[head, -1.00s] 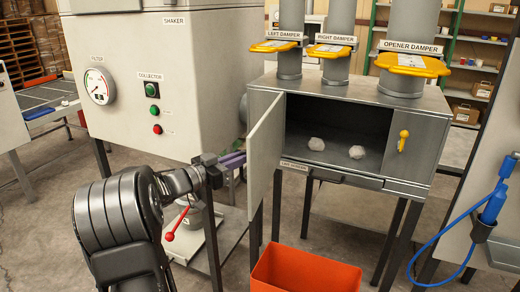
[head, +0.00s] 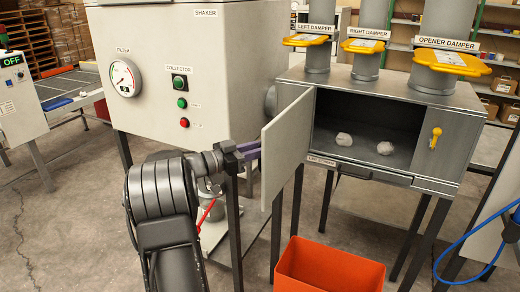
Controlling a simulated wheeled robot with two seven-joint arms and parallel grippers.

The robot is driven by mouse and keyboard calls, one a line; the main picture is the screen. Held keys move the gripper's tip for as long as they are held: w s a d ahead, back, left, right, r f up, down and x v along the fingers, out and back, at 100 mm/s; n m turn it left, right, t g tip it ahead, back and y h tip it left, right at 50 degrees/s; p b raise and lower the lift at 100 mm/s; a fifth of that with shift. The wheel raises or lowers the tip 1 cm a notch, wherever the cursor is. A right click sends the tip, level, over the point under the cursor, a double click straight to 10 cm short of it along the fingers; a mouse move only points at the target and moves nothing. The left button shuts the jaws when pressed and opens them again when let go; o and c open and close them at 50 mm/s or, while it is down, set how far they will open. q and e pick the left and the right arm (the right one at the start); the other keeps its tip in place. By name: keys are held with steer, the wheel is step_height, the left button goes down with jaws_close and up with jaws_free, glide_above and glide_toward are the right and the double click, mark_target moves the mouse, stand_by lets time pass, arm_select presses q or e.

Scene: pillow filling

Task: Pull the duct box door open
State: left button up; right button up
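The duct box (head: 468,137) is a grey metal box on legs at the right. Its door (head: 287,150) stands swung open on the left side, showing the dark inside with two whitish lumps (head: 385,148) on its floor. My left gripper (head: 252,149) is at the left of the door, behind or beside its outer edge. Its purple fingers are partly hidden by the door, so I cannot tell whether they are open or touch it. My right gripper is not in view.
An orange bin (head: 328,268) stands on the floor below the box. The white shaker cabinet (head: 215,70) is behind my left arm. Yellow dampers (head: 445,60) sit on pipes above the box. A blue hose (head: 470,248) hangs at the right.

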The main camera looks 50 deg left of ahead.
arm_select(q)
steer(key=shift+o, duration=0.6)
steer(key=shift+s, duration=0.1)
steer(key=shift+s+a, duration=0.1)
steer(key=b+v, duration=0.5)
steer(key=v, duration=0.2)
steer(key=shift+s, duration=0.3)
steer(key=shift+a, duration=0.1)
